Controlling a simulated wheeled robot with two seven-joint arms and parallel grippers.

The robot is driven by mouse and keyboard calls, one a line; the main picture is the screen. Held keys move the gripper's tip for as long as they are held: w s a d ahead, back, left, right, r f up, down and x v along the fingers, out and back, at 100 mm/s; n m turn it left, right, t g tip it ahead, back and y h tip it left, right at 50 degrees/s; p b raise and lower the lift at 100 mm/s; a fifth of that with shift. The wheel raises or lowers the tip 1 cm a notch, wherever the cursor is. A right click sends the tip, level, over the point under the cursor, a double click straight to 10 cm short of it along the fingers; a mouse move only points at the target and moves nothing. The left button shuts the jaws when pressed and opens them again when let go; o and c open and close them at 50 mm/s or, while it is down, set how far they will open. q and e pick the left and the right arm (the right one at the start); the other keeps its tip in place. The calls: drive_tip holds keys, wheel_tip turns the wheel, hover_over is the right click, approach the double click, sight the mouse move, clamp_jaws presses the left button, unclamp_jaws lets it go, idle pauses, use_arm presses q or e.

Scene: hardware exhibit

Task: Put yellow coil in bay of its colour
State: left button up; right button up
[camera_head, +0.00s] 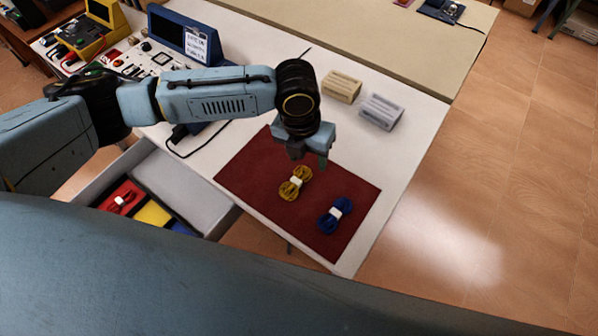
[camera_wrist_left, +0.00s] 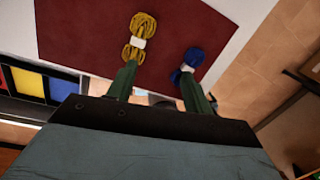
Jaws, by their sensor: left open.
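A yellow coil (camera_head: 295,183) with a white band lies on the dark red mat (camera_head: 243,172) on the white table. It also shows in the left wrist view (camera_wrist_left: 143,25). The yellow bay (camera_head: 152,214) is in an open drawer at the table's front left, and its visible floor looks empty. My left gripper (camera_head: 309,160) is above the mat, just behind the yellow coil in the head view. In the left wrist view the fingers of the left gripper (camera_wrist_left: 159,72) are apart with nothing between them. My right gripper is not in view.
A blue coil (camera_head: 335,214) lies on the mat, right of the yellow one. A red coil (camera_head: 122,201) lies in the drawer's red bay; a blue bay (camera_head: 181,227) is partly hidden. Two slotted blocks, beige (camera_head: 341,86) and grey (camera_head: 381,111), stand behind the mat.

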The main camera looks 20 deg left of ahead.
use_arm(q)
drive_tip(key=w+a+r+m+y, duration=0.1)
drive_tip(key=a+m, duration=0.1)
hover_over(296, 180)
drive_tip(key=shift+g, duration=0.3)
wheel_tip(296, 180, down, 8)
drive_tip(key=shift+d+r, duration=0.15)
drive_tip(key=shift+r, duration=0.05)
drive_tip(key=shift+s+f, duration=0.1)
drive_tip(key=shift+f, duration=2.6)
drive_tip(key=shift+c, duration=0.4)
clamp_jaws()
drive_tip(key=shift+r, duration=0.15)
